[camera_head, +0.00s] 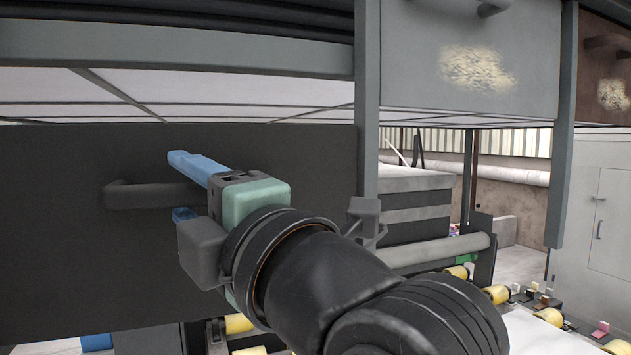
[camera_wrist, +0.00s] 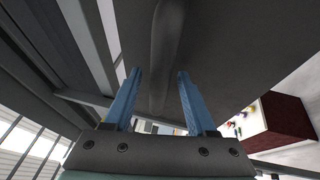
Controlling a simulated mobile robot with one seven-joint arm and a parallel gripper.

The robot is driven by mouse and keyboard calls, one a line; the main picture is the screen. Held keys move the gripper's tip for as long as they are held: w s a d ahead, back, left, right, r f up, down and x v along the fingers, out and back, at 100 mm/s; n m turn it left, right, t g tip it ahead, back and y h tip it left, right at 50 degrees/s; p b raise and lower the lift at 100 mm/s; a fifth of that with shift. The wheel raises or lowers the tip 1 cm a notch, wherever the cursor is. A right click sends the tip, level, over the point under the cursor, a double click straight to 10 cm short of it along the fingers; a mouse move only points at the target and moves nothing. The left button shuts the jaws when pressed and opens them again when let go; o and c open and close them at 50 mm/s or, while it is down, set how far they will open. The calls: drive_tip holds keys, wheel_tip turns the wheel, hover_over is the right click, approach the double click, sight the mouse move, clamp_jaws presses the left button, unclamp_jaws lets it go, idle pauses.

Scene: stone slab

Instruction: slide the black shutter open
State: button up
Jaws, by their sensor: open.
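The black shutter (camera_head: 70,250) is a flat dark panel filling the left of the head view, up to a grey post. A dark bar handle (camera_head: 140,196) stands out from its face; in the wrist view the handle (camera_wrist: 166,45) runs down between my fingers. My gripper (camera_head: 177,186) has blue fingers and is open, one finger above the handle and one below in the head view. In the wrist view my gripper (camera_wrist: 160,74) has a gap on both sides of the handle. The handle's right end is hidden behind my gripper.
A grey upright post (camera_head: 367,100) stands right of the shutter, and a second post (camera_head: 562,130) farther right. A grey panel (camera_head: 455,60) with a worn patch hangs at upper right. Rollers with yellow ends (camera_head: 497,293) lie below, right of my arm.

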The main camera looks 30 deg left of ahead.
clamp_jaws()
idle(1.4)
